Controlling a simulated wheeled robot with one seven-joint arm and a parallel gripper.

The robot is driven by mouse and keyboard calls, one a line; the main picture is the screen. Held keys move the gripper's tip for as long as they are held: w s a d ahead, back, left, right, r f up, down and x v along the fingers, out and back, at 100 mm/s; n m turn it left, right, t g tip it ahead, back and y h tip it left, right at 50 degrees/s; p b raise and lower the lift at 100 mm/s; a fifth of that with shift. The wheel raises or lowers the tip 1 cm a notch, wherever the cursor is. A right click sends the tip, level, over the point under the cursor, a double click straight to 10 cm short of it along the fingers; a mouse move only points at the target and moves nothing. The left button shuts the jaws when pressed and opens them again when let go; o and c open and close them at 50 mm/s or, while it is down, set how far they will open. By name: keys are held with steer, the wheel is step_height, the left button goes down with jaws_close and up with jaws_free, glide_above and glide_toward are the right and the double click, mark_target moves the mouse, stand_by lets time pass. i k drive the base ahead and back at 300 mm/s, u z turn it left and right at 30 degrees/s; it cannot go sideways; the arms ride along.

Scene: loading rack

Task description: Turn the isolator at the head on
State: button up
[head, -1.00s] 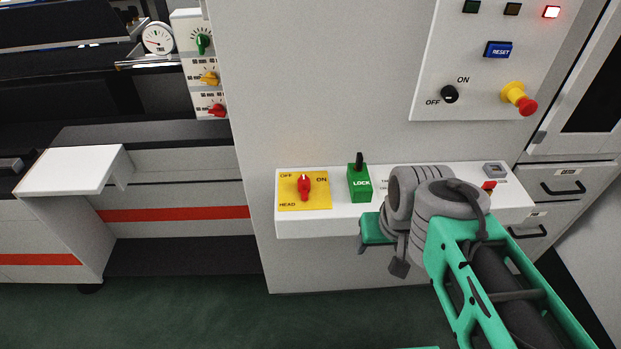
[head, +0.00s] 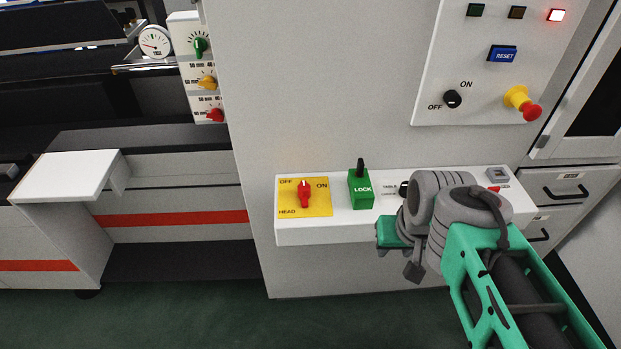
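The head isolator is a red knob (head: 304,194) on a yellow plate (head: 320,207) marked OFF at upper left, ON at upper right and HEAD below. The knob stands about upright between the two words; I cannot tell which setting it is at. The plate is at the left end of a white ledge (head: 350,229). The end of my arm, with my gripper (head: 392,233), is in front of the ledge, to the right of the isolator and apart from it. The fingers are not clear, so open or shut cannot be told.
A green LOCK block (head: 361,189) with a black lever stands on the ledge between the isolator and my arm. A black knob (head: 404,188) is partly behind my arm. Above right is a panel with a blue RESET button (head: 502,53) and a red-and-yellow stop button (head: 524,104).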

mark_target(304, 188)
steer(key=i, duration=0.25)
steer(key=u, duration=0.8)
